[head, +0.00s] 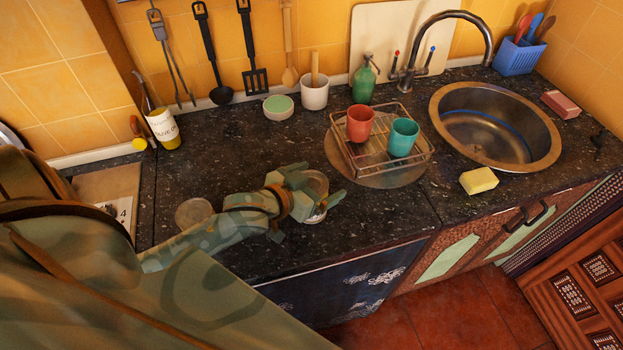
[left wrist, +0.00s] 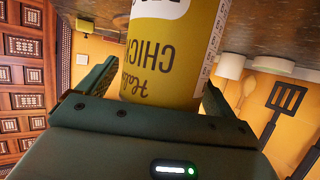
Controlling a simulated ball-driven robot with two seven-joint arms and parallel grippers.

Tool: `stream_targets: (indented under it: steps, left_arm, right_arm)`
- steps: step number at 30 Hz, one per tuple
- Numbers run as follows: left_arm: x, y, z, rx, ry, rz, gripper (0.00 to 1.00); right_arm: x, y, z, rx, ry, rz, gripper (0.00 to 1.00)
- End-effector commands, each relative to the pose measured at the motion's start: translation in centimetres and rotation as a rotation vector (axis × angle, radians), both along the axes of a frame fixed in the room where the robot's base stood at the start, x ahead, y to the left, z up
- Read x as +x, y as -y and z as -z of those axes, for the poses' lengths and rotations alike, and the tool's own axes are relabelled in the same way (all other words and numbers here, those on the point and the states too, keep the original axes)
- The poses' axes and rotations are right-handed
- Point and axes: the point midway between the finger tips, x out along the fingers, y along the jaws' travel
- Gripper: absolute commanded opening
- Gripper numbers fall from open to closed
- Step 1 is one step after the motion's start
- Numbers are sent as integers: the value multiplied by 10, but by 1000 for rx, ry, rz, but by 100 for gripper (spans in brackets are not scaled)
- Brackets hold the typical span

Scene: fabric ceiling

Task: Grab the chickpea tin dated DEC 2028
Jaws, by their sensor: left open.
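A yellow tin (left wrist: 165,50) fills the middle of the left wrist view. Its label reads "CHICK" upside down; no date shows on the visible side. In the head view its round pale top (head: 316,183) shows on the dark worktop, partly hidden by my left gripper (head: 319,186). The left gripper is open, with one finger on each side of the tin. My right gripper is not in view.
A wire rack (head: 372,155) with red and teal cups stands right of the gripper. Beyond it are the sink (head: 495,118) and a yellow sponge (head: 479,180). The worktop (head: 225,145) behind the gripper is clear.

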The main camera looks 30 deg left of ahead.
Motion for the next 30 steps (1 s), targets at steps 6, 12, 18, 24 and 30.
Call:
stream_targets:
  steps: [6,12,18,24,30]
  left_arm:
    - [0,0,0,0,0,0,78]
    - [0,0,-2,-1,3,0,28]
    - [0,0,-2,-1,3,0,28]
    - [0,0,-15,-1,5,0,28]
    - [-11,5,-50,-5,5,1,28]
  right_arm:
    - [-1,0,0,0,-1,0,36]
    - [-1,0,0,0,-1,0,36]
    - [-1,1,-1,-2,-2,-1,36]
    - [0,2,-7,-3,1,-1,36]
    - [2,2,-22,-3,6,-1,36]
